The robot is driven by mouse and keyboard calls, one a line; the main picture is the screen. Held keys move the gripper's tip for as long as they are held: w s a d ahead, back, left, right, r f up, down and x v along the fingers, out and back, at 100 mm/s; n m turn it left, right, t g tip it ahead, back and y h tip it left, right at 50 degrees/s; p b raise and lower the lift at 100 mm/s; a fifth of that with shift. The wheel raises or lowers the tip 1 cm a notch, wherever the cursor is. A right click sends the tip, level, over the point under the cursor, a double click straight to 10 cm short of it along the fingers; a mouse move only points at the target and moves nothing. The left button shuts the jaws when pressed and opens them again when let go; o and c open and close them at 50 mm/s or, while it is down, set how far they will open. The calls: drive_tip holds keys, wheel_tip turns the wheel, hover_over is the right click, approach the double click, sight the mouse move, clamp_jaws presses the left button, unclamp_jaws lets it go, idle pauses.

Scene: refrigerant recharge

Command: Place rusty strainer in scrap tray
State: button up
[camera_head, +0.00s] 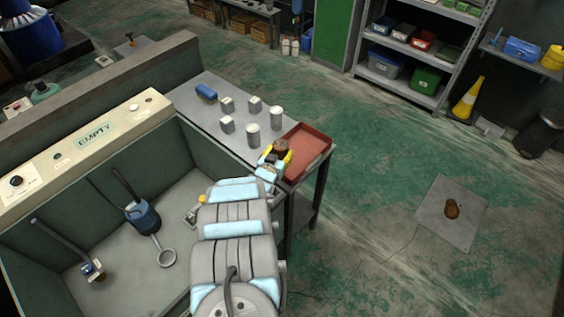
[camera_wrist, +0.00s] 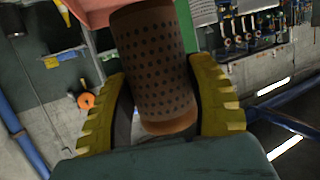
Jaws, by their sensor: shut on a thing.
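The rusty strainer (camera_wrist: 155,65) is a brown, perforated cylinder. In the wrist view it stands between the two yellow fingers of my gripper (camera_wrist: 160,105), which is shut on it. In the head view the strainer (camera_head: 281,146) shows as a small brown shape in my gripper (camera_head: 275,157), at the near left edge of the red scrap tray (camera_head: 315,139). The tray sits on the right end of the grey bench and looks empty where I can see it. I cannot tell the strainer's height above the tray.
On the grey bench (camera_head: 190,95), left of the tray, stand several pale blocks and cans (camera_head: 252,135) and a blue item (camera_head: 206,92). A deep open basin (camera_head: 110,240) with a blue pump-like part (camera_head: 143,216) lies at the left. The green floor to the right is mostly clear.

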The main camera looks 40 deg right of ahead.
drive_tip(key=d+f+b, duration=0.1)
drive_tip(key=w+f+b, duration=0.1)
drive_tip(key=f+b, duration=0.1)
drive_tip(key=shift+w+d, duration=0.15)
drive_tip(key=shift+d, duration=0.2)
drive_tip(key=shift+w+d+f, duration=0.5)
drive_tip(key=shift+w+f, duration=0.05)
drive_tip(key=shift+w+d+f+b, duration=0.1)
drive_tip(key=shift+f+b, duration=0.35)
drive_tip(key=shift+f, duration=0.45)
wheel_tip(320, 180, down, 2)
drive_tip(key=o, duration=1.2)
drive_tip(key=shift+r, duration=0.1)
